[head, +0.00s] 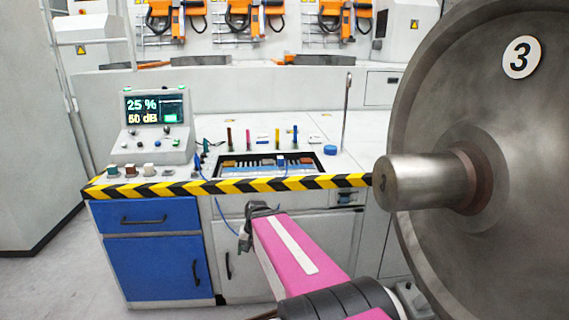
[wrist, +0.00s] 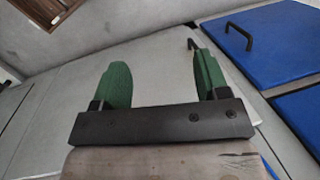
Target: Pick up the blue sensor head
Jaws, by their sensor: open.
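No part is clearly marked as the blue sensor head. Blue candidates on the bench are a round blue piece (head: 330,150) at the right, an upright blue stick (head: 295,135) in the back row, and a small blue part (head: 199,161) beside the console with a blue cable. My gripper (wrist: 162,85) shows in the wrist view with two green fingers spread apart and nothing between them. It faces grey cabinet surfaces. In the head view it is a small dark shape at the end of my pink arm, in front of the bench, below the striped edge and apart from all candidates.
A yellow-black striped edge (head: 240,186) runs along the bench front. A console (head: 155,128) reads 25 % and 50 dB. A recessed tray (head: 315,172) holds small parts. A large wheel (head: 520,130) marked 3, with its axle end (head: 425,182), blocks the right side. Blue drawers (head: 150,216) are below left.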

